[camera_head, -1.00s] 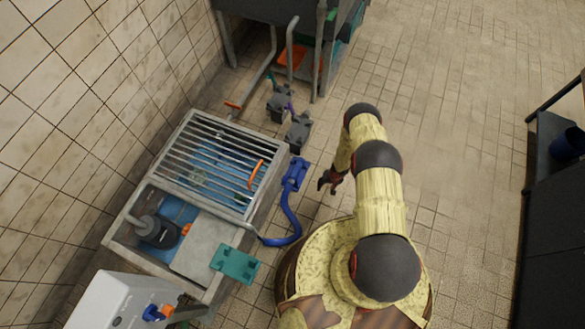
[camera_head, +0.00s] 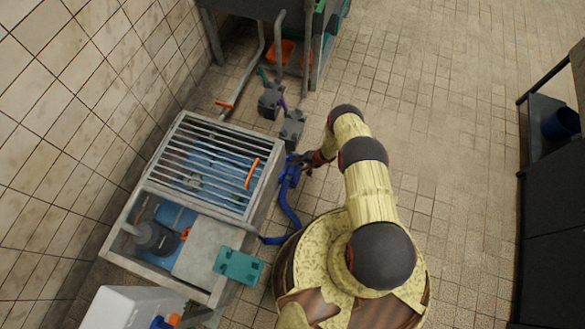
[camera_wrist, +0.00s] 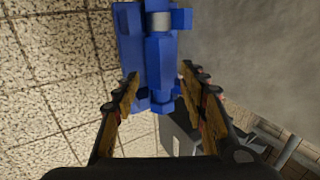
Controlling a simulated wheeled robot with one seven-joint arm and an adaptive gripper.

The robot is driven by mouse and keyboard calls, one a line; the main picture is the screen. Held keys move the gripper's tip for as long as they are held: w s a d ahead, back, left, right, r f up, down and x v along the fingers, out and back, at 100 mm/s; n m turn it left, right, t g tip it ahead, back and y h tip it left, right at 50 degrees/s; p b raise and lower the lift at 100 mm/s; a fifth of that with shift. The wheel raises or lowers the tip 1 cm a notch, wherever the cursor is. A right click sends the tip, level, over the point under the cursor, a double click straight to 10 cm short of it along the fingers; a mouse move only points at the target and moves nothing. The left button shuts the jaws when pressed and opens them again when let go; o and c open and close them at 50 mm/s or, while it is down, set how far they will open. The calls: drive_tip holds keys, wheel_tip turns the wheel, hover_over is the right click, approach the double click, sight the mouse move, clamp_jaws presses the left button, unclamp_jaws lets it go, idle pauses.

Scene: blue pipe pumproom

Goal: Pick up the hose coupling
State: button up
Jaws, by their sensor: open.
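The hose coupling (camera_head: 288,174) is a blue piece at the upper end of a blue hose (camera_head: 290,212), beside the right wall of the sump. In the wrist view the blue coupling (camera_wrist: 158,55), with a grey band near its top, fills the top centre. My gripper (camera_head: 306,160) is right at the coupling's upper right in the head view. In the wrist view my gripper (camera_wrist: 160,74) is open, with one finger on each side of the coupling's lower part. I cannot tell whether the fingers touch it.
The sump has a grey grate (camera_head: 205,160) with an orange handle. A teal block (camera_head: 238,265) lies on its front edge. Dark grey blocks (camera_head: 292,128) stand just behind the coupling. A white box (camera_head: 125,308) is at lower left.

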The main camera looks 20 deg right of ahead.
sight(294, 167)
drive_tip(key=b+x, duration=0.1)
drive_tip(key=x, duration=0.3)
drive_tip(key=shift+s+a+f+b, duration=0.1)
drive_tip(key=shift+a+f+b, duration=0.1)
drive_tip(key=shift+b, duration=0.1)
drive_tip(key=shift+r, duration=0.1)
drive_tip(key=shift+c, duration=0.9)
clamp_jaws()
